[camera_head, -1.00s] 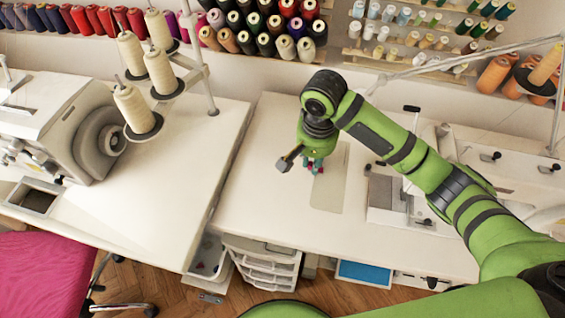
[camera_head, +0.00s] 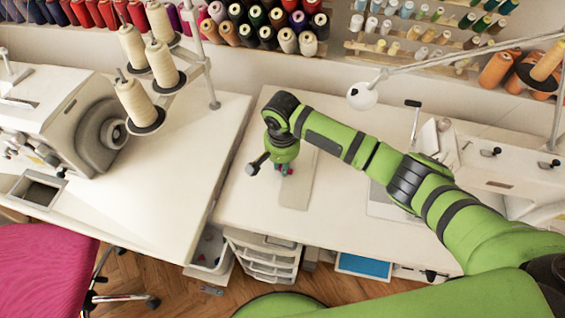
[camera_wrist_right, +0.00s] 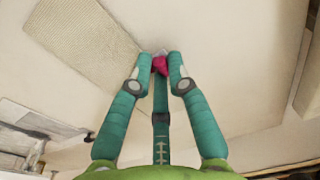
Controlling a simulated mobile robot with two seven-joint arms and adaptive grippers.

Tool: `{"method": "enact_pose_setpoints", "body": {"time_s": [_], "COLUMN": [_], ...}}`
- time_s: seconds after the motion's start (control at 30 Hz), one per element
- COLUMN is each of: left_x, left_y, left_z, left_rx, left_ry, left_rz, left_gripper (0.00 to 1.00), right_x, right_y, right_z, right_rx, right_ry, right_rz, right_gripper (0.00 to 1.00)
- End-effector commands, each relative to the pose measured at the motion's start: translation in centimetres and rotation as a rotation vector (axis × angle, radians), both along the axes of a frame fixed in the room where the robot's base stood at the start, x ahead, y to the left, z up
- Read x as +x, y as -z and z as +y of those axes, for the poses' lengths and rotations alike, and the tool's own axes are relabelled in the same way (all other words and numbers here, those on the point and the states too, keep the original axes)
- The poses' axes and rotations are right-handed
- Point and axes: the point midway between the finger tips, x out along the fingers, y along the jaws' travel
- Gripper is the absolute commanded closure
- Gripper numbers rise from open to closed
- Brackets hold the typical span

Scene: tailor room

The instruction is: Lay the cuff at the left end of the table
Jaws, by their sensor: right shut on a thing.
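The cuff (camera_head: 298,186) is a flat, cream rectangular piece of cloth over the left part of the white table (camera_head: 348,228). In the right wrist view the cuff (camera_wrist_right: 82,40) has a fine ribbed texture, and its corner reaches the fingertips. My right gripper (camera_head: 283,169) points down at the cuff's left long side. In the right wrist view the right gripper's (camera_wrist_right: 160,63) teal fingers are shut on the cuff's edge, with pinkish-red tips. I cannot tell whether the cuff touches the table or hangs just above it. My left gripper is out of view.
The table's left end is bare, beside a gap to another white table (camera_head: 190,150) with a sewing machine (camera_head: 65,120) and thread cones (camera_head: 140,105). A lamp head (camera_head: 362,95) and another machine (camera_head: 500,155) stand to the right. Thread racks line the wall.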

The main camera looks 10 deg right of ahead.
Motion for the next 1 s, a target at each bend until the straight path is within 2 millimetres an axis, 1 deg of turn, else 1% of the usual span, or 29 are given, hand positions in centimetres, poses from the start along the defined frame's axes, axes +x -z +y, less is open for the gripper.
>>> {"method": "enact_pose_setpoints", "body": {"time_s": [0.03, 0.07, 0.1, 0.4, 0.53, 0.67, 0.9, 1.0], "left_x": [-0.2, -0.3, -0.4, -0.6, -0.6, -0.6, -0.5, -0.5], "left_y": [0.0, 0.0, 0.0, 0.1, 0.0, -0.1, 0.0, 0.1], "left_z": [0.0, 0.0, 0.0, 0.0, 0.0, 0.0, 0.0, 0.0], "left_rx": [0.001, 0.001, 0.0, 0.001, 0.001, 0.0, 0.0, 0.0], "left_ry": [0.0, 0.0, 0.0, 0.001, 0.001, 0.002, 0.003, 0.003], "left_rz": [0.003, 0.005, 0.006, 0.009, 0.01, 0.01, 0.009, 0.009], "left_gripper": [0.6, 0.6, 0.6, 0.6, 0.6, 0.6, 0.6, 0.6], "right_x": [0.0, 0.0, 0.0, 0.0, 0.0, -0.1, -0.4, -0.5], "right_y": [0.0, 0.0, 0.0, -0.1, -1.0, -3.2, -8.3, -10.0], "right_z": [0.0, 0.0, 0.0, 0.0, 0.1, 0.1, 0.2, 0.2], "right_rx": [0.0, 0.0, 0.0, 0.0, 0.002, 0.002, 0.002, 0.002], "right_ry": [0.0, 0.0, 0.0, 0.0, 0.0, -0.001, -0.001, -0.001], "right_rz": [0.001, 0.001, 0.001, 0.001, -0.001, -0.003, -0.003, -0.002], "right_gripper": [0.74, 0.62, 0.58, 0.58, 0.58, 0.58, 0.58, 0.58]}}
